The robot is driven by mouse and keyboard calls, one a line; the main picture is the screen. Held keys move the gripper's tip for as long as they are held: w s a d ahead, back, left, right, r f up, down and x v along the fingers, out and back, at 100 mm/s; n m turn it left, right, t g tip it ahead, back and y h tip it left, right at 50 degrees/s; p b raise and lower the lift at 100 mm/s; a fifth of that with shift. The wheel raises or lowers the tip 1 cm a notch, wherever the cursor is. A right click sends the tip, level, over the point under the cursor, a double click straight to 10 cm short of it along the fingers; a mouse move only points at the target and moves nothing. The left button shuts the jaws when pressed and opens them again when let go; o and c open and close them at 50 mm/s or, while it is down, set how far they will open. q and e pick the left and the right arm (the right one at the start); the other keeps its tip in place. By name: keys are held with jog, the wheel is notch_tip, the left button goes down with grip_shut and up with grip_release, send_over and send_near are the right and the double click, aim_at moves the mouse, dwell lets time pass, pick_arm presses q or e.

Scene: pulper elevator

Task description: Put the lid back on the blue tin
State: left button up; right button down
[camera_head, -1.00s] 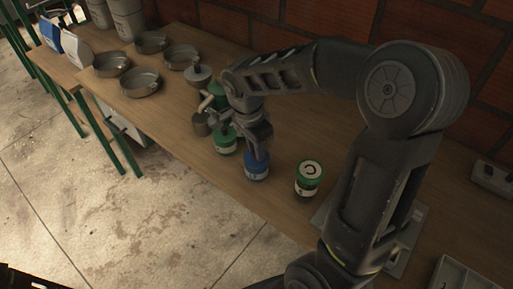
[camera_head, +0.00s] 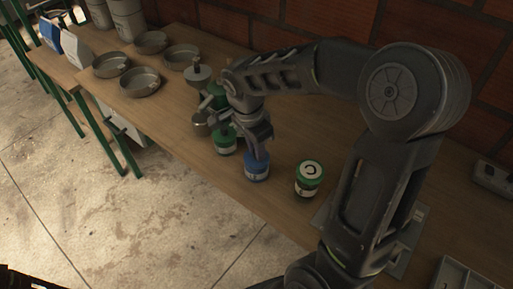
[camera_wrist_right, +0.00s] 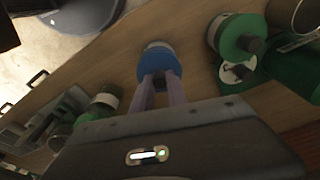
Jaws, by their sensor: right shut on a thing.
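The blue tin (camera_head: 257,172) with a white label stands upright near the front edge of the wooden table. My right gripper (camera_head: 259,154) points down at its top. In the right wrist view, the fingers of my right gripper (camera_wrist_right: 161,84) are shut on the blue lid (camera_wrist_right: 160,63). The pale tin body shows just beyond the lid's rim, so the lid is at the tin's mouth. I cannot tell whether it is fully seated. The fingers and lid hide most of the tin's top.
A green tin (camera_head: 309,176) stands to the right, and another green tin (camera_head: 225,141) is close on the left. A metal device (camera_head: 200,78) stands behind the gripper. Several metal pans (camera_head: 142,82) lie at the left. Bare table lies between the blue tin and the right green tin.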

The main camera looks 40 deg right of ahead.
jog(key=shift+f+b, duration=0.2)
jog(key=shift+b, duration=0.25)
dwell(0.7)
dwell(0.4)
jog(key=c, duration=1.2)
grip_release()
jog(key=shift+c, duration=0.2)
jog(key=shift+o, duration=0.5)
jog(key=o, duration=0.4)
jog(key=shift+r+p, duration=2.3)
jog(key=shift+r, duration=1.25)
